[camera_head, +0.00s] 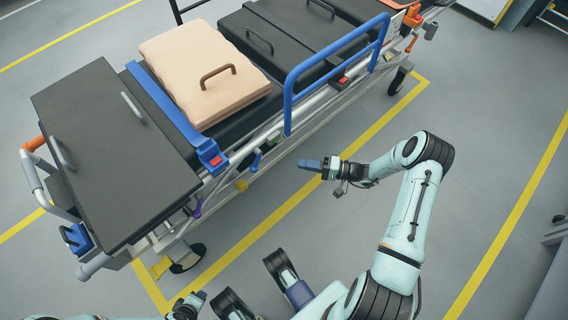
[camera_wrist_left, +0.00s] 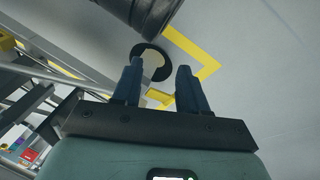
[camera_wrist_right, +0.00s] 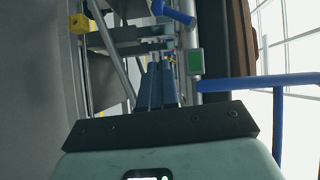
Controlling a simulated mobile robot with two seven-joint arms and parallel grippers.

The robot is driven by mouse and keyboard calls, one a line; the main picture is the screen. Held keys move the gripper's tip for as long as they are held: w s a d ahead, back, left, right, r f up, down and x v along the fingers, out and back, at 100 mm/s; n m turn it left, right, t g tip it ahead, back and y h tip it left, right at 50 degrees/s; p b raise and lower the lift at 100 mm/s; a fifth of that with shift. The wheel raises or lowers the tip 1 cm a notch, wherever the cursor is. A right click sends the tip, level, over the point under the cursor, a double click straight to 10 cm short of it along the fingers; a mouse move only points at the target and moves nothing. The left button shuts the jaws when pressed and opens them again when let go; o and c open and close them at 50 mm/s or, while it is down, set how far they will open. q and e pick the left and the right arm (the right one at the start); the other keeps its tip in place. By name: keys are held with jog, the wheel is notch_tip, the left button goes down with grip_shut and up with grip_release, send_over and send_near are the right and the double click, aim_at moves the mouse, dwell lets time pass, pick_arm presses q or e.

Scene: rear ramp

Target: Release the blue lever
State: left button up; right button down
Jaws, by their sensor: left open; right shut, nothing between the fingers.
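A small blue lever (camera_head: 256,161) sits on the near side rail of the stretcher, below the tan pad. A blue handle that looks like the same lever shows at the top of the right wrist view (camera_wrist_right: 180,13). My right gripper (camera_head: 308,164) is shut and empty, to the right of the lever and apart from it. Its closed fingers (camera_wrist_right: 160,82) point toward the stretcher frame in the right wrist view. My left gripper (camera_wrist_left: 160,85) is open and empty, with a stretcher wheel beyond its fingers; only part of it shows at the bottom of the head view (camera_head: 192,303).
The stretcher carries a tan pad (camera_head: 205,72), black cushions and a raised blue side rail (camera_head: 288,100). A purple lever (camera_head: 198,207) and a yellow part (camera_head: 241,185) sit near the blue lever. Grey floor with yellow lines (camera_head: 270,225) is open on the near side.

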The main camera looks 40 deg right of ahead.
aim_at(257, 162)
pick_arm(q)
jog(key=shift+g, duration=0.6)
jog(key=s+f+b, duration=0.1)
jog(key=f, duration=0.1)
jog(key=s+a+f+b, duration=0.1)
jog(key=s+f, duration=0.1)
pick_arm(e)
jog(key=s+a+x, duration=0.2)
jog(key=x, duration=1)
jog(key=shift+a, duration=0.15)
